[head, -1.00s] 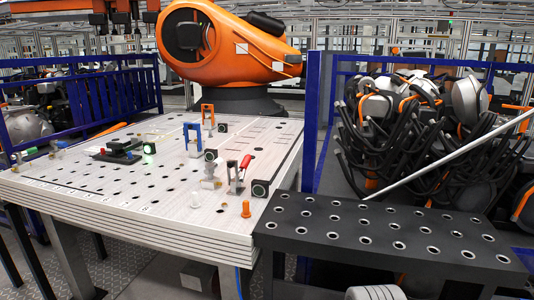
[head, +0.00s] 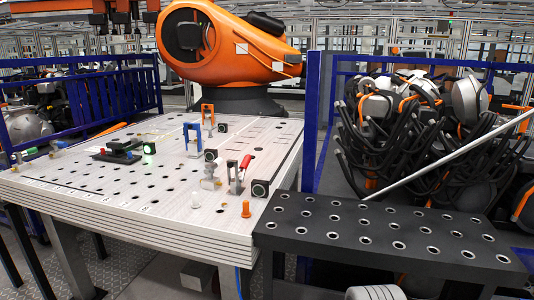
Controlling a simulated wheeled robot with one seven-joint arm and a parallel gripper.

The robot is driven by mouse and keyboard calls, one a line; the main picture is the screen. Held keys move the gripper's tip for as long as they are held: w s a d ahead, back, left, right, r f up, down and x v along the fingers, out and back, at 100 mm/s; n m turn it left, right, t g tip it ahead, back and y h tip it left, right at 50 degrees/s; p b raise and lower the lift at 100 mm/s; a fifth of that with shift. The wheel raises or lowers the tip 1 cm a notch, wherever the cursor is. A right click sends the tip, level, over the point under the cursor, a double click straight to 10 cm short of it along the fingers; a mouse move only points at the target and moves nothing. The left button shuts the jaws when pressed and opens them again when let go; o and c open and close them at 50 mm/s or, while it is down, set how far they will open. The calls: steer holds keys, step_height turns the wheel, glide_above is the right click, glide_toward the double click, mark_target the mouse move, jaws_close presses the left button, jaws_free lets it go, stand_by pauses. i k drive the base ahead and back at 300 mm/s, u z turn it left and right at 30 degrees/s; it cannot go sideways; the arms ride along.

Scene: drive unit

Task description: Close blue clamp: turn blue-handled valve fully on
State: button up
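The light perforated worktable (head: 110,196) fills the left and middle of the head view. A blue clamp-like bracket (head: 192,136) stands upright near the table's middle. Another blue and orange bracket (head: 208,115) stands behind it.
A red-handled clamp (head: 244,165) and an orange peg (head: 246,209) stand near the table's right side. A black device with a green light (head: 149,148) sits left of middle. A dark perforated bench (head: 385,235) adjoins at right. A large orange robot arm (head: 235,45) stands behind.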

mark_target(55, 144)
steer(key=u, duration=1.6)
steer(key=i, duration=2.1)
steer(key=u, duration=0.35)
steer(key=k, duration=1)
steer(key=u, duration=1)
steer(key=i, duration=2.9)
steer(key=z, duration=0.15)
